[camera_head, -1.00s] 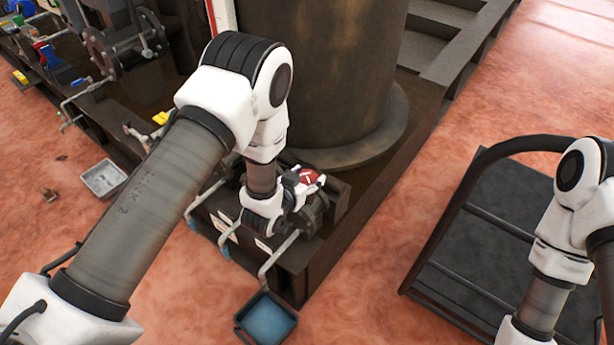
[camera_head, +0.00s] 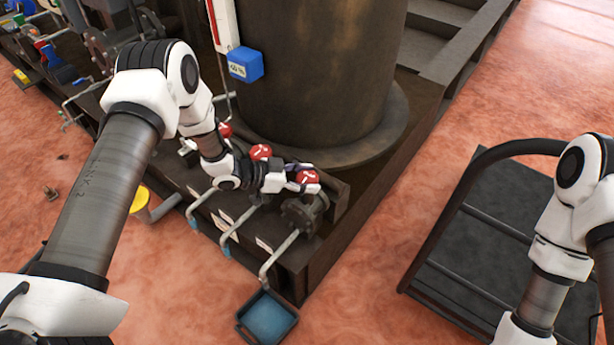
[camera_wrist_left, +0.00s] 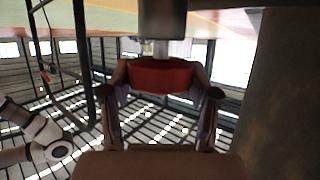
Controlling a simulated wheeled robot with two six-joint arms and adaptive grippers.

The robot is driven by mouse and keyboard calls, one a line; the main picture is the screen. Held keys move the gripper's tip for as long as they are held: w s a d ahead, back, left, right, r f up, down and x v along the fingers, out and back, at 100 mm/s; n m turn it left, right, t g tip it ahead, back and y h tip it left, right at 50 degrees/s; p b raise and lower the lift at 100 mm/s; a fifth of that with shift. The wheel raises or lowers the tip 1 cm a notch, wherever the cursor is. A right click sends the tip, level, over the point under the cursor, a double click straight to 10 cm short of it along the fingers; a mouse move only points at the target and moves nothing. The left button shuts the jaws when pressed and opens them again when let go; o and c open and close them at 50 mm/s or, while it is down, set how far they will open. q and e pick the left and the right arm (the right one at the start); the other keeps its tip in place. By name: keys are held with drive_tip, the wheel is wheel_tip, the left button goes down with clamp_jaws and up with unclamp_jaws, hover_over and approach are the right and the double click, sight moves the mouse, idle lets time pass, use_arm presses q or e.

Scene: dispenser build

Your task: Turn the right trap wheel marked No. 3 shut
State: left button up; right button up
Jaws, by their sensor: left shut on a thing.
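The right trap wheel (camera_head: 308,177) is a small red wheel with a white mark that I cannot read. It is the rightmost of the red wheels in a row on the dark base, above a flanged valve body (camera_head: 303,212). My left gripper (camera_head: 306,179) reaches it from the left, with its fingers around the wheel. In the left wrist view, the red wheel (camera_wrist_left: 160,76) sits between the two fingers (camera_wrist_left: 160,105), in front of a grey stem. My right arm shows at the right edge, but its gripper is out of view.
Two more red wheels, the middle one (camera_head: 260,152) and the left one (camera_head: 225,130), stand behind my left wrist. A blue tray (camera_head: 268,318) is under the right drain pipe. A large dark tank (camera_head: 315,75) rises behind. A blue box (camera_head: 245,65) hangs on it.

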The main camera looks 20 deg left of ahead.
use_arm(q)
drive_tip(key=shift+m+g+h, duration=0.4)
drive_tip(key=shift+m+g, duration=0.2)
drive_tip(key=shift+g, duration=0.3)
drive_tip(key=o, duration=1.2)
drive_tip(key=v, duration=1.2)
drive_tip(key=shift+f, duration=0.1)
